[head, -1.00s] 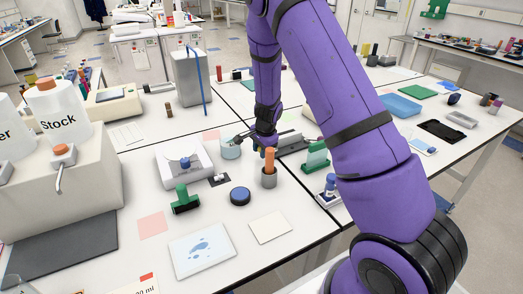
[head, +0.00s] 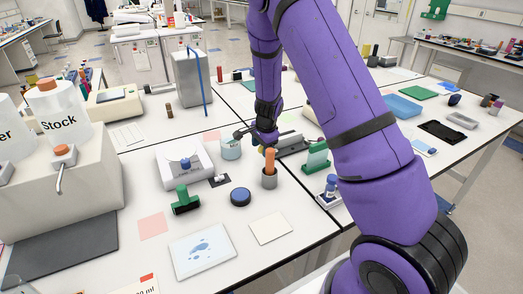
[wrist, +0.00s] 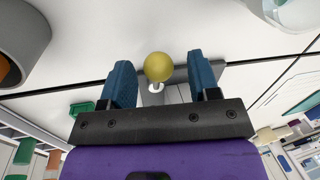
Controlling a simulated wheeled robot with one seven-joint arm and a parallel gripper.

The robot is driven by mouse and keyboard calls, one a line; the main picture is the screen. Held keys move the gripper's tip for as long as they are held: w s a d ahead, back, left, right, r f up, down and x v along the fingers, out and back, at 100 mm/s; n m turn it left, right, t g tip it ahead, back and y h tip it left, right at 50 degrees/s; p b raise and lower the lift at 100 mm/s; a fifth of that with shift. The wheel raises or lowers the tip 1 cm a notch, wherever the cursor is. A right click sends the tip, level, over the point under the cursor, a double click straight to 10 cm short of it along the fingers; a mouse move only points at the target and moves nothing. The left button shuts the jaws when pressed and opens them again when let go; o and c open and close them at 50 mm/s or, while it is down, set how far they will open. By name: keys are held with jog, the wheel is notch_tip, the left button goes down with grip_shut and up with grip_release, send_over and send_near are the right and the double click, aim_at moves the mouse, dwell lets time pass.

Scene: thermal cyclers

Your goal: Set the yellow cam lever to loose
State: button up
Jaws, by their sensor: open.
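The yellow ball end of the cam lever (wrist: 158,67) shows in the wrist view. It sits between the fingertips of my gripper (wrist: 160,80), with room on both sides. A pale hook-like stem and a grey flat base (wrist: 180,90) lie behind the ball. My gripper is open, with blue finger pads apart and nothing held.
A grey cup with an orange-topped item (head: 269,178) stands just in front of my gripper. A pale round container (head: 230,149) is to its left. A green holder (head: 316,157) is to the right. A blue round disc (head: 240,196) lies nearer, with clear bench around it.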

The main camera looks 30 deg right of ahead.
notch_tip(320, 180, up, 9)
jog(key=s, duration=0.1)
jog(key=shift+s+d, duration=0.15)
jog(key=shift+s, duration=0.25)
jog(key=s+a+r+n+t+y, duration=0.1)
jog(key=s+a+r+n, duration=0.25)
jog(key=s+r, duration=0.45)
jog(key=s+a+r+n+y, duration=0.15)
jog(key=s+r+n, duration=0.35)
jog(key=r, duration=0.6)
jog(key=s+a+r+n+t+h, duration=0.1)
jog(key=s+r+n, duration=0.2)
jog(key=s, duration=0.7)
jog(key=s+r+n+t+h, duration=0.1)
jog(key=s+r+n, duration=0.3)
jog(key=s, duration=0.7)
jog(key=shift+s+a+h, duration=0.2)
jog(key=shift+a+h, duration=0.2)
jog(key=shift+h, duration=0.05)
jog(key=shift+n, duration=0.25)
